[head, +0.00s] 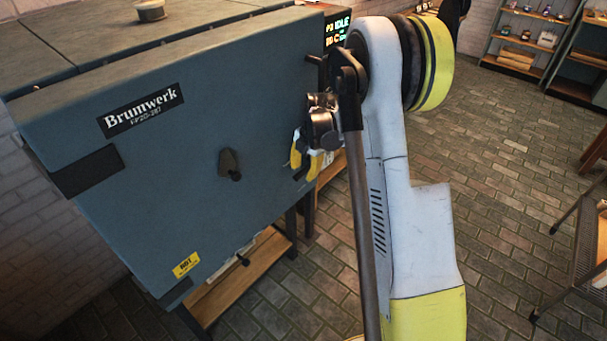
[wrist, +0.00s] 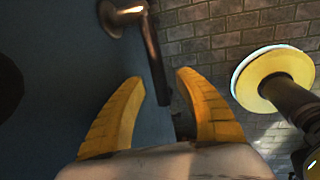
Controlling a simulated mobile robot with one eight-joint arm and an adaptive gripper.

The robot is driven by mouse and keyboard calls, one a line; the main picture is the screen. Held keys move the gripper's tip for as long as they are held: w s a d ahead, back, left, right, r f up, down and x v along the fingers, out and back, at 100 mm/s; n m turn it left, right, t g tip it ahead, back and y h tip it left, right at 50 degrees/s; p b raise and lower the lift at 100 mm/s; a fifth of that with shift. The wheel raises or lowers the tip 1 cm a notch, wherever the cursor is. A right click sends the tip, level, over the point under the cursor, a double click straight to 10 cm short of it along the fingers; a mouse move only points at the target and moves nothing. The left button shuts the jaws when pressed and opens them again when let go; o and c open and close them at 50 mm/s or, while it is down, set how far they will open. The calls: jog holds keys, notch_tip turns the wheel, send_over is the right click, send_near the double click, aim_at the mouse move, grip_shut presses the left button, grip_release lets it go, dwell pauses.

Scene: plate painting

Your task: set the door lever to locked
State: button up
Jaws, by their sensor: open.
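The door lever (wrist: 153,55) shows in the wrist view as a dark metal bar with a coppery sheen. It runs from a round mount (wrist: 125,14) on the blue-grey door (wrist: 60,60) downward in the picture. My gripper (wrist: 161,77) is open, with its yellow fingers on either side of the bar's lower part in this view. I cannot tell whether either finger touches it. In the head view my gripper (head: 299,160) is by the right edge of the kiln (head: 150,160), and I cannot make out the lever there. Any lock markings are not visible.
A dark knob (head: 230,166) sticks out of the kiln's front. A lit display (head: 338,28) reading IDLE is behind its upper right. Shelves (head: 520,40) stand at the back right, and a metal frame (head: 582,240) at the right. The brick floor (head: 490,200) between is clear.

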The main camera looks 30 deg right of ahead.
jog(key=shift+f, duration=0.25)
grip_shut()
